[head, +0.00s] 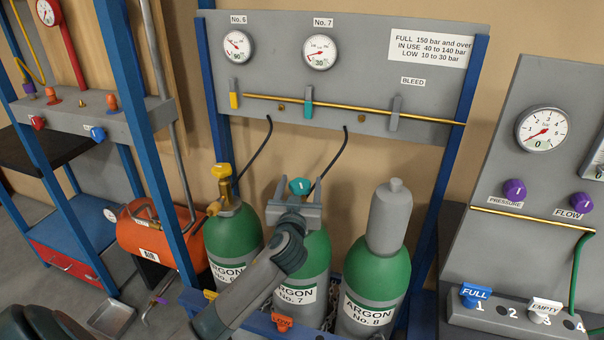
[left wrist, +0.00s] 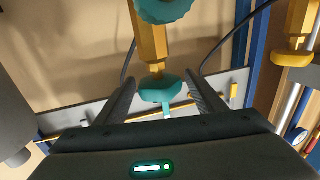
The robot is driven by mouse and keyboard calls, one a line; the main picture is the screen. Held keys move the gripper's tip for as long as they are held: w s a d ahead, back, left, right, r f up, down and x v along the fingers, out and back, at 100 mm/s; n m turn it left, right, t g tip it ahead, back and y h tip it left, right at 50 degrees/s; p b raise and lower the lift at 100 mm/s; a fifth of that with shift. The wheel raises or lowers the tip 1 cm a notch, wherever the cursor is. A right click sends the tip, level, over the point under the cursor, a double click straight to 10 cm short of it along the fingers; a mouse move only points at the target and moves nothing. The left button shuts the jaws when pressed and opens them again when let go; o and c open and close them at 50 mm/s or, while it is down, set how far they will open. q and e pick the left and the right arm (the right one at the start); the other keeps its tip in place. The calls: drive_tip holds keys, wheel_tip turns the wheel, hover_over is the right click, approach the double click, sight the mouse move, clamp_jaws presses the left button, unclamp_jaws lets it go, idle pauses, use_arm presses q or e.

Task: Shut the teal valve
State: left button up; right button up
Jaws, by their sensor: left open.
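The teal valve knob (head: 300,186) is at the top of the green Argon No. 7 cylinder (head: 317,255), on a brass stem. My left gripper (head: 299,190) is open at the cylinder's top, its fingers on either side of the knob. In the left wrist view, the teal knob (left wrist: 160,90) appears between the two spread fingers, with a gap on each side. The brass valve body (left wrist: 150,35) runs from it to another rounded teal part (left wrist: 165,8) at the picture's top edge. My left forearm hides part of the cylinder. My right gripper is not in view.
Argon No. 6 (head: 238,235), with a yellow knob (head: 221,171), stands to the left. Capped Argon No. 8 (head: 375,285) stands to the right. Behind is a grey gauge panel (head: 360,65) with a teal lever (head: 308,102). Black hoses hang close to the knob.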

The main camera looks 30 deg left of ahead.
use_arm(q)
drive_tip(key=shift+p+x, duration=0.35)
drive_tip(key=shift+x, duration=1.55)
drive_tip(key=c, duration=1.1)
